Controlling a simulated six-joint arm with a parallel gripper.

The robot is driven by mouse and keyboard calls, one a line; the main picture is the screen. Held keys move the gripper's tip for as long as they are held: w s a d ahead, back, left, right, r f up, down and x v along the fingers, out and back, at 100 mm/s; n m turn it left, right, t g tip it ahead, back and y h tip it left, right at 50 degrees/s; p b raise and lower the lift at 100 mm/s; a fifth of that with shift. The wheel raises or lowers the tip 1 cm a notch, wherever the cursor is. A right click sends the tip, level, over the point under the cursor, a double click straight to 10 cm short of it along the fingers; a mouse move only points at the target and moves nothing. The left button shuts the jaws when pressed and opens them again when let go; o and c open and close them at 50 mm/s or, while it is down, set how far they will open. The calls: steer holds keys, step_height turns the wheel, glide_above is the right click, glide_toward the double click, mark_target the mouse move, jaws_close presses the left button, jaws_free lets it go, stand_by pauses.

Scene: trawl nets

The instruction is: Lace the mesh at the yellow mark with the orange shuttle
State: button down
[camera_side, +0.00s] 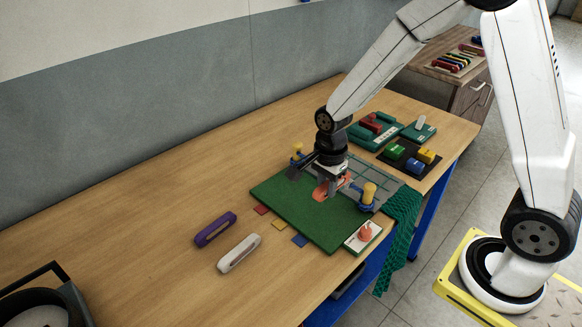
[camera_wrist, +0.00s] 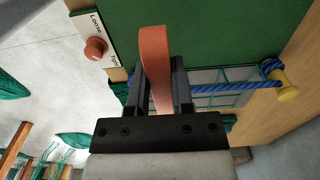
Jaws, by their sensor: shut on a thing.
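The orange shuttle (camera_side: 322,190) is low over the green board (camera_side: 285,197), tilted in my gripper (camera_side: 335,188); I cannot tell if it touches the mesh. In the wrist view the shuttle (camera_wrist: 155,65) stands up between the two dark fingers of my gripper (camera_wrist: 158,85). The grey-green mesh (camera_side: 372,172) lies along the board's far side. In the wrist view the mesh (camera_wrist: 215,75) shows behind the fingers, with a blue rope (camera_wrist: 235,86) along its edge. I cannot make out a yellow mark on the mesh; my gripper and the shuttle cover part of it.
Yellow posts (camera_side: 369,193) (camera_side: 297,150) hold the rope's ends beside my gripper. A purple shuttle (camera_side: 215,230) and white shuttle (camera_side: 239,253) lie left on the table. A Loose-Tight card with an orange knob (camera_side: 365,232) sits at the board's near corner. Green netting (camera_side: 400,225) hangs off the edge.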

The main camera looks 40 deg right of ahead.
glide_above(303, 204)
steer(key=shift+f, duration=0.75)
steer(key=shift+f, duration=0.25)
steer(key=shift+f, duration=3.15)
steer(key=shift+d, duration=3.4)
steer(key=shift+c, duration=2.1)
jaws_free()
